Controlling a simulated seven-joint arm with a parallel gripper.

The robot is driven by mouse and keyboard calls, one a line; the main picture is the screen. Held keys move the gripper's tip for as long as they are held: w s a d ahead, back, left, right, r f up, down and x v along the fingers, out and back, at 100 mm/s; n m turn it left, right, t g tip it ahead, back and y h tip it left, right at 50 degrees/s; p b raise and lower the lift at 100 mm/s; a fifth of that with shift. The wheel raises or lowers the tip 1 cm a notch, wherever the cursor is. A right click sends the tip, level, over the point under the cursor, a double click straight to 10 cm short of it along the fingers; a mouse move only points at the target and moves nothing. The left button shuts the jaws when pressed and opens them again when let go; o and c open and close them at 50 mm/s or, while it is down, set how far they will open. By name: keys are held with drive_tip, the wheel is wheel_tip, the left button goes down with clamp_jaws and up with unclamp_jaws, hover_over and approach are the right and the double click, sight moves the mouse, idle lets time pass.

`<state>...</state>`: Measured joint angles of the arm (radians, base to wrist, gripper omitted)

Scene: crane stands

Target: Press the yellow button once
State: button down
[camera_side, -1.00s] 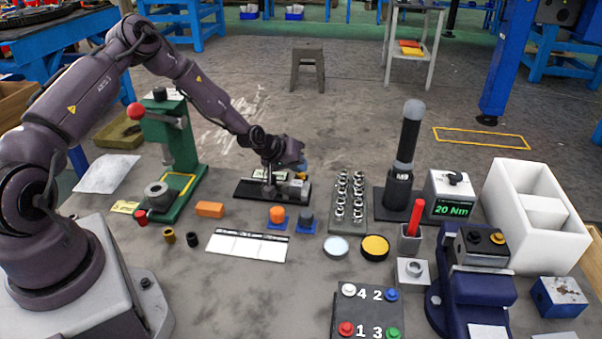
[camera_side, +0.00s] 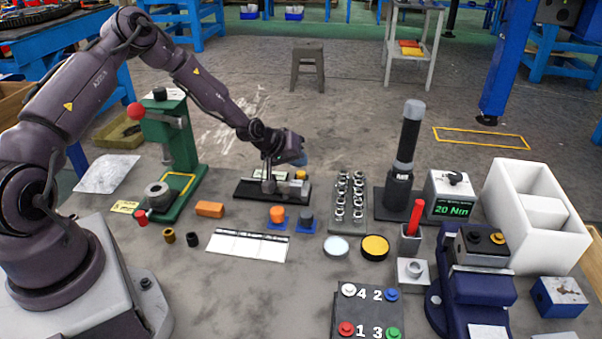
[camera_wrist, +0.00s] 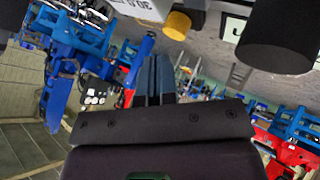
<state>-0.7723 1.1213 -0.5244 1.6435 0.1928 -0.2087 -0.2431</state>
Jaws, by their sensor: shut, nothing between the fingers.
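A small yellow button (camera_side: 300,175) sits at the right end of a black-based device (camera_side: 245,190) with a pale display. In the wrist view the yellow button (camera_wrist: 177,25) is a short cylinder beside a white face reading 30.0. My gripper (camera_side: 301,161) is just above this button in the side view, with a small gap seeming to show between them. In the wrist view my gripper (camera_wrist: 153,65) has its dark blue fingers together and empty, their tips short of the button in the picture. A larger yellow disc with a black rim (camera_side: 374,247) lies on the table.
A socket rack (camera_side: 347,200), a dark upright tool (camera_side: 407,145) and a torque display (camera_side: 450,195) stand to the right. A green press (camera_side: 170,150) stands to the left. Orange and grey pegs (camera_side: 277,214) on blue bases are in front.

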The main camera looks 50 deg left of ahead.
sight(299, 172)
drive_tip(key=shift+r, duration=0.15)
drive_tip(key=shift+r, duration=2.4)
drive_tip(key=s+d+f+g, duration=0.1)
drive_tip(key=s+f+m+g+h, duration=0.1)
drive_tip(key=s, duration=0.1)
drive_tip(key=shift+s+d+f, duration=0.1)
drive_tip(key=shift+d+f, duration=0.15)
drive_tip(key=shift+d, duration=0.15)
drive_tip(key=s+d+r+m, duration=0.3)
drive_tip(key=s+d+r, duration=0.3)
drive_tip(key=s+r, duration=0.8)
drive_tip(key=s+d+r+m+g+y, duration=0.1)
drive_tip(key=s+d+r+m, duration=0.3)
drive_tip(key=s+r, duration=0.9)
drive_tip(key=shift+s+d+r+g, duration=0.35)
drive_tip(key=shift+s+d, duration=0.9)
drive_tip(key=shift+d, duration=0.5)
